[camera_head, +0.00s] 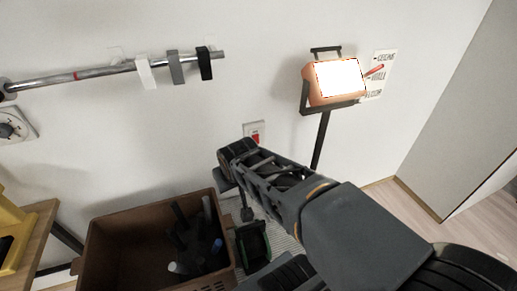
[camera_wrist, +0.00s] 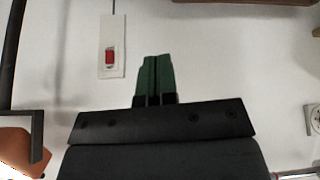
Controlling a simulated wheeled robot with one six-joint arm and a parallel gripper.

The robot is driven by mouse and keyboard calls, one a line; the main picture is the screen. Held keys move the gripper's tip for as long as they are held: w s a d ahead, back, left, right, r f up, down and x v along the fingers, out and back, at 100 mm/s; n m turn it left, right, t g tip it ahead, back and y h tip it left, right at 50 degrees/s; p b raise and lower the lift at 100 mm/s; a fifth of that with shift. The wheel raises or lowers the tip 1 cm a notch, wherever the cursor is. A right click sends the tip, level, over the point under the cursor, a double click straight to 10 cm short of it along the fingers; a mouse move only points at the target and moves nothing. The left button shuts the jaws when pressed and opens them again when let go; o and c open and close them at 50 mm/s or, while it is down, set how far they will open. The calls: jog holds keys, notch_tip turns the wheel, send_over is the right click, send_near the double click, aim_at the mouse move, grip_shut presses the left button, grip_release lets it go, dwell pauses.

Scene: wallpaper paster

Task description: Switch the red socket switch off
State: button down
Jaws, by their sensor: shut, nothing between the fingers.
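The red socket switch (camera_head: 255,138) sits low on a white plate on the wall, just above and right of my gripper in the head view. In the wrist view the red switch (camera_wrist: 110,57) is on an upright white plate, left of my fingertips. My gripper (camera_head: 228,165) is shut and empty, reaching toward the wall. Its green fingers (camera_wrist: 157,62) lie together in the wrist view and are apart from the switch in the picture. I cannot tell which way the rocker is tipped.
A brown bin (camera_head: 100,238) with dark items stands below left of my gripper. An orange work lamp (camera_head: 314,92) on a black stand is to the right. A metal rail (camera_head: 110,70) with hanging clips and a dial (camera_head: 10,127) are on the wall. The wall around the switch is bare.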

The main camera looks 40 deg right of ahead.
aim_at(257, 142)
jog(key=w+d+f+t+h+b, duration=0.1)
jog(key=w+d+f+t+b, duration=0.2)
jog(key=d, duration=0.4)
jog(key=w+d+f+m+t+h+b, duration=0.1)
jog(key=w+d+f+t+b, duration=0.3)
jog(key=d+f, duration=0.3)
jog(key=w+d+f+t+b, duration=0.3)
jog(key=d+f+b, duration=0.2)
jog(key=d, duration=0.2)
jog(key=shift+w+d+f+m+h, duration=0.15)
jog(key=shift+w+d+m+h, duration=0.25)
jog(key=x, duration=1.4)
jog(key=shift+r, duration=0.2)
